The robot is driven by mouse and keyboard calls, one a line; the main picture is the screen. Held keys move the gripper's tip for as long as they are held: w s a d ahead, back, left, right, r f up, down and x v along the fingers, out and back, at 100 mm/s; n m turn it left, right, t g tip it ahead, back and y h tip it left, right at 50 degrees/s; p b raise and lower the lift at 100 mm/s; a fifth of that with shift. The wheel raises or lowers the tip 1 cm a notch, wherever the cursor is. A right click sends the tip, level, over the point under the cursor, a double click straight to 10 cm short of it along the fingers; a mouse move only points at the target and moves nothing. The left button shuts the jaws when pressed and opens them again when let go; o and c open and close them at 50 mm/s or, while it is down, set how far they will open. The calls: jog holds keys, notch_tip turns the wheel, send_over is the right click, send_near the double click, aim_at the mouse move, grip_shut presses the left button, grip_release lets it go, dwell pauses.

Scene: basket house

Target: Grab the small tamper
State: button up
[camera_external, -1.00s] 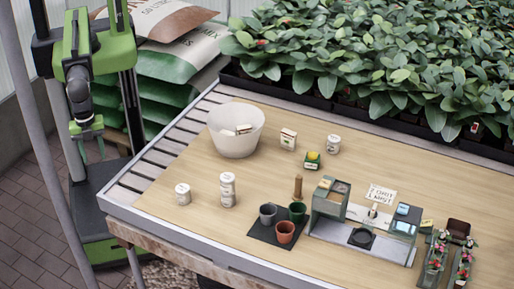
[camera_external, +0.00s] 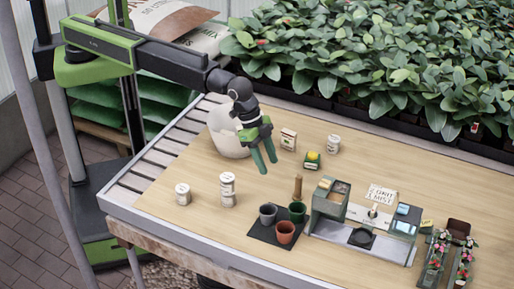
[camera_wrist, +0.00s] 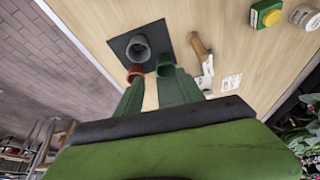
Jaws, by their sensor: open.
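The small tamper looks to be the brown wooden cylinder (camera_external: 298,187) standing upright on the table, just behind the dark green pot. In the wrist view a wooden cylinder (camera_wrist: 197,46) shows right of the pots. My gripper (camera_external: 267,161) hangs above the table, up and left of the tamper and apart from it. Its two green fingers are spread with nothing between them. In the wrist view my gripper (camera_wrist: 151,75) overlaps the pots, with the tamper to the right of its fingers.
Grey (camera_external: 267,214), dark green (camera_external: 297,211) and terracotta (camera_external: 285,232) pots stand on a black mat in front of the tamper. A grey-green station (camera_external: 328,202) is close on its right. White cans (camera_external: 227,190) stand left.

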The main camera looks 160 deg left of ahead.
jog(key=n, duration=0.1)
send_near(298, 188)
jog(key=b+x, duration=0.3)
jog(key=b, duration=0.2)
jog(key=s+b+x, duration=0.1)
jog(key=b+x, duration=0.3)
jog(key=b, duration=0.2)
jog(key=b+x, duration=0.4)
jog(key=b, duration=0.1)
jog(key=shift+s+a+f, duration=0.1)
jog(key=shift+a+f, duration=0.1)
jog(key=shift+f, duration=0.15)
jog(key=shift+r, duration=0.2)
grip_shut()
